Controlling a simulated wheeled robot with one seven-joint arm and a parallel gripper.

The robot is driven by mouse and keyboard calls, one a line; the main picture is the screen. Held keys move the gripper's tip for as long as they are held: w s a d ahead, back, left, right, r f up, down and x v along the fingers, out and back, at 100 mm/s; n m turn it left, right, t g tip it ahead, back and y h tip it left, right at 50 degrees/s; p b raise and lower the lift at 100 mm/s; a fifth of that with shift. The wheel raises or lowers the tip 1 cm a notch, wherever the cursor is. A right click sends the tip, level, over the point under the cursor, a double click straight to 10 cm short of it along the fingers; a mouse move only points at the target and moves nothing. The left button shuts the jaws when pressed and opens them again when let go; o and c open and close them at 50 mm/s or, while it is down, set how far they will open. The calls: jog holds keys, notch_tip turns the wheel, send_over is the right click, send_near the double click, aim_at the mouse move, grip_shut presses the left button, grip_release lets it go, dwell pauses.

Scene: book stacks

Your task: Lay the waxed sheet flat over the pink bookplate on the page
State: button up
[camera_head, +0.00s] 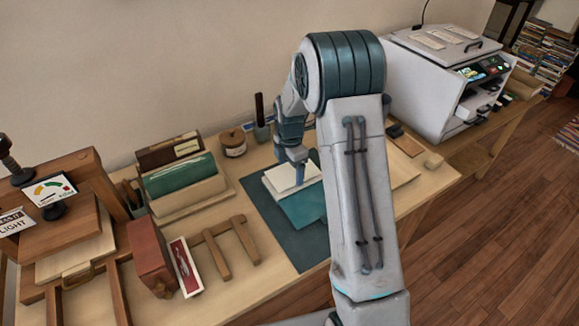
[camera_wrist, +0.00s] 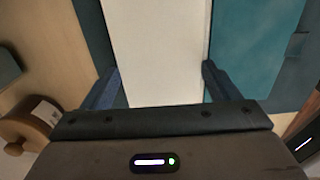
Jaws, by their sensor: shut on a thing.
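My gripper (camera_head: 299,176) reaches down over the open book on the worktable. In the wrist view, the fingers of my gripper (camera_wrist: 160,74) stand on either side of a plain off-white sheet (camera_wrist: 157,45), which I take to be the waxed sheet, and are shut on it. In the head view, the white page (camera_head: 283,181) lies under my gripper, with the book's teal cover (camera_head: 306,208) in front of it. Sheet and page are hard to tell apart there. The pink bookplate shows in neither view; whether the sheet covers it, I cannot tell.
A dark teal mat (camera_head: 262,203) lies under the book. Books in a wooden rack (camera_head: 182,177), a lidded jar (camera_head: 233,143) and a dark pen cup (camera_head: 262,131) stand left and behind. A red book (camera_head: 151,257) and wooden pieces (camera_head: 244,240) are front left. A white machine (camera_head: 425,80) stands right.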

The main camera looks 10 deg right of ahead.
aim_at(290, 173)
jog(key=o, duration=0.9)
jog(key=shift+c, duration=0.2)
notch_tip(290, 173, up, 12)
jog(key=s+r+m+t, duration=0.1)
jog(key=s+r+m, duration=0.7)
jog(key=s+m, duration=0.3)
jog(key=s+f+m+t, duration=0.1)
jog(key=s+m, duration=0.9)
jog(key=s, duration=0.6)
jog(key=shift+s+a+m+t+p, duration=0.15)
jog(key=shift+a+m+t+p, duration=0.05)
jog(key=shift+m+t+p, duration=0.25)
